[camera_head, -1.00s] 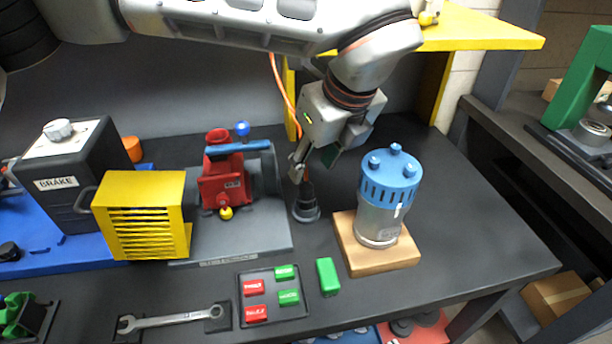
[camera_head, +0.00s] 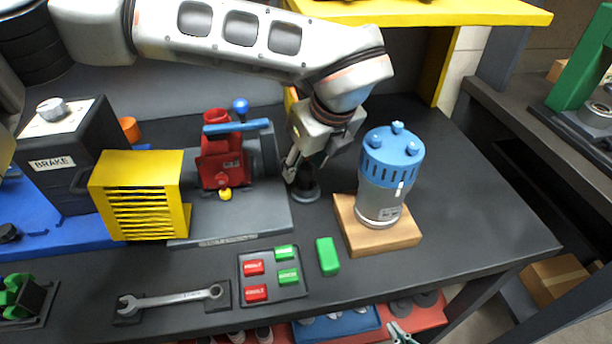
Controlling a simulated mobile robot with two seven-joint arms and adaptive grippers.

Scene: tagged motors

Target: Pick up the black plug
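The black plug (camera_head: 306,192) stands upright on the dark bench, between the red-and-grey machine and the blue-topped motor. Its round lower end shows, and its upper part is largely hidden by my gripper. My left gripper (camera_head: 304,169) reaches down over the plug from above, tilted. Its fingers look spread, one on the left of the plug and one on the right. I cannot tell if either finger touches it. My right gripper is not in view.
The blue-topped motor (camera_head: 388,175) on a wooden block (camera_head: 400,240) stands close on the right. The red vise-like machine (camera_head: 222,165) is close on the left. A button tray (camera_head: 272,273), green block (camera_head: 327,256) and wrench (camera_head: 170,299) lie in front. A yellow shelf (camera_head: 450,12) is above.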

